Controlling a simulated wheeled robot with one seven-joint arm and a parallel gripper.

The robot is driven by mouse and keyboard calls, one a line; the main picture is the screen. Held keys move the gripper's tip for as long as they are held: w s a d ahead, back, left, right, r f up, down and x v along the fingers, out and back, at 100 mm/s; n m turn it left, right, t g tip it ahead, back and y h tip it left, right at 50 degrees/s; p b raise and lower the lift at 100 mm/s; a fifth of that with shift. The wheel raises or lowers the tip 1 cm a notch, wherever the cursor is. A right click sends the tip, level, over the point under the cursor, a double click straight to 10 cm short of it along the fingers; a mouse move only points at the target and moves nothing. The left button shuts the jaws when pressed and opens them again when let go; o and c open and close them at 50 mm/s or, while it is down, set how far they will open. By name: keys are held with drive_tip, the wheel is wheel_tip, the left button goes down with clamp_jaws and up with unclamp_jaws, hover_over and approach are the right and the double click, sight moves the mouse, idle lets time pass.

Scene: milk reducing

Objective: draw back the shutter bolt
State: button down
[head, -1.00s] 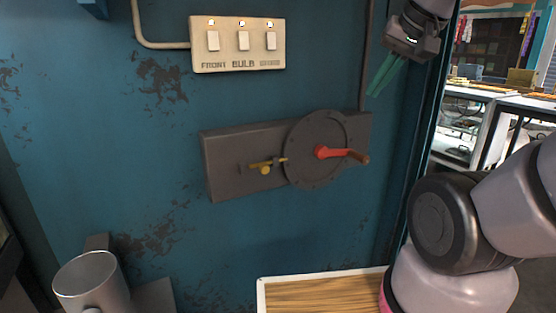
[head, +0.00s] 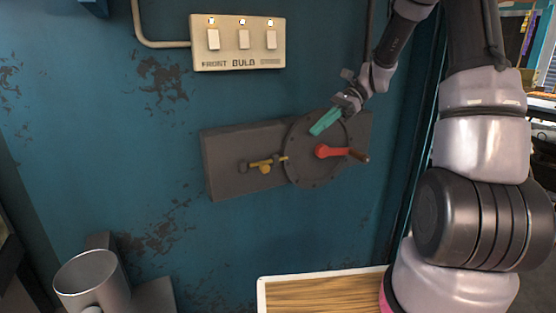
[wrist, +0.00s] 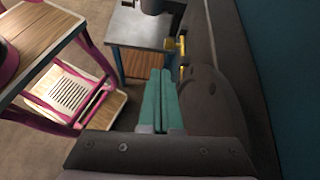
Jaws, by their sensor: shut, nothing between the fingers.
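The shutter bolt (head: 264,166) is a small brass bolt with a knob. It sits on the left part of a dark grey plate (head: 232,178) on the blue wall, its right end at the edge of a round disc (head: 305,175). It also shows in the wrist view (wrist: 181,47), beyond the fingertips. My gripper (head: 314,132) has teal fingers and is shut and empty. In the head view it is over the disc's upper part, up and right of the bolt. In the wrist view the shut fingers (wrist: 160,78) point toward the bolt, apart from it.
A red crank (head: 330,152) with a brown handle sticks out from the disc, just below my gripper. A switch panel (head: 238,60) with three switches is above. A metal cup (head: 88,280) is at the lower left. A wooden-topped surface (head: 320,295) lies below.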

drive_tip(key=shift+w+f+m+y, duration=0.6)
drive_tip(key=shift+w+f+y, duration=0.2)
drive_tip(key=shift+w+f, duration=0.2)
approach(261, 167)
drive_tip(key=x, duration=0.2)
drive_tip(key=f+x, duration=0.1)
drive_tip(key=x, duration=0.2)
drive_tip(key=shift+w+d, duration=0.25)
drive_tip(key=a, duration=0.1)
drive_tip(key=s+a, duration=0.1)
drive_tip(key=a, duration=0.1)
drive_tip(key=s+a, duration=0.1)
drive_tip(key=shift+a+r, duration=0.1)
drive_tip(key=shift+a, duration=0.2)
